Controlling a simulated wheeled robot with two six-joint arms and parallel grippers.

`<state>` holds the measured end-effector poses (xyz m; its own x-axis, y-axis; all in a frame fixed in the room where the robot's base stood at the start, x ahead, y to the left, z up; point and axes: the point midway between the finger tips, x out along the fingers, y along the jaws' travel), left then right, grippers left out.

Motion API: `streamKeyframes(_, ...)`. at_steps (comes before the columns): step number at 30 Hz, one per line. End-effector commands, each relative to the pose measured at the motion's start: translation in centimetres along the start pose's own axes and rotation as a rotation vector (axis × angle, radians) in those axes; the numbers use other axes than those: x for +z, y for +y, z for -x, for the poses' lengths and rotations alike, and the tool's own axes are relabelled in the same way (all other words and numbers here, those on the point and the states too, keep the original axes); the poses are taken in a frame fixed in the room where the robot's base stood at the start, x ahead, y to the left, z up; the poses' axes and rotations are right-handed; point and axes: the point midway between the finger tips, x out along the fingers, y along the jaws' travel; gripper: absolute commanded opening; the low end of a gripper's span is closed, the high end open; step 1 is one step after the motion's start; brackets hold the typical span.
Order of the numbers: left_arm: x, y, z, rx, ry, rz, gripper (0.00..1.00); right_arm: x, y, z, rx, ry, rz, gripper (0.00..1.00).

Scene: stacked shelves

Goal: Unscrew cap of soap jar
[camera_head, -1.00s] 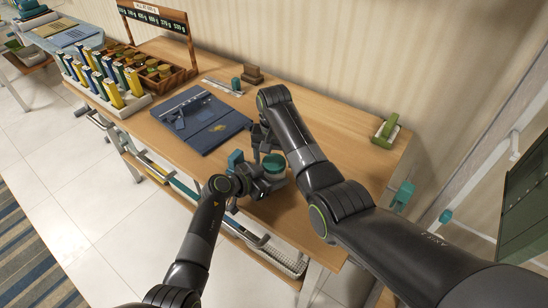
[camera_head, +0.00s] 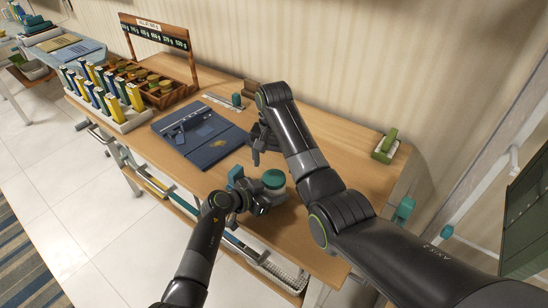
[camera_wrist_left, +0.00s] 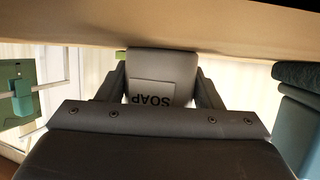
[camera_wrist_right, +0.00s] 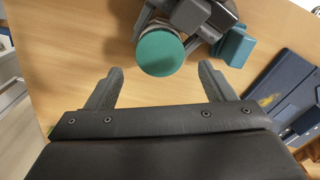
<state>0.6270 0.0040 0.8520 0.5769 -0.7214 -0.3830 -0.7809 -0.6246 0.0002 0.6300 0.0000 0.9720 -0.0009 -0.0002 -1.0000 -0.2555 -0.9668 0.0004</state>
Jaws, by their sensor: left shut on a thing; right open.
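The soap jar is a grey jar with a round green cap (camera_head: 273,179), and it stands near the table's front edge. Its grey body (camera_wrist_left: 160,68) with the SOAP label shows in the left wrist view. My left gripper (camera_wrist_left: 163,85) is shut around the jar body from the side. My right gripper (camera_head: 256,157) is open and empty, behind the jar in the head view. In the right wrist view the green cap (camera_wrist_right: 160,52) lies just beyond and between the open fingertips (camera_wrist_right: 160,70). The cap sits on the jar and nothing holds it.
A teal block (camera_head: 236,175) stands close beside the jar and my left gripper. A dark blue folder (camera_head: 205,138) lies to the left. A rack of coloured bottles (camera_head: 115,105) is farther left. A green-topped item (camera_head: 385,145) stands at the right. The tabletop around it is clear.

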Motion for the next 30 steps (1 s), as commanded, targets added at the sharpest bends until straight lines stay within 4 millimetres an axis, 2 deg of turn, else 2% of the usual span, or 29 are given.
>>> streamKeyframes(12,0.0,0.0,0.0,0.000,0.000,0.000,0.00,-0.1,0.0,2.4,-0.001,0.002,-0.585,0.76)
streamKeyframes(19,0.0,0.0,0.0,0.000,0.000,0.000,0.00,0.0,0.0,2.9,0.000,0.000,-0.745,0.76)
streamKeyframes(23,0.0,0.0,0.0,0.000,0.000,0.000,0.00,0.0,0.0,2.2,0.001,-0.001,-0.766,0.76)
streamKeyframes(30,0.0,0.0,0.0,0.000,0.000,0.000,0.00,0.1,0.0,-1.4,0.003,-0.004,-0.765,0.76)
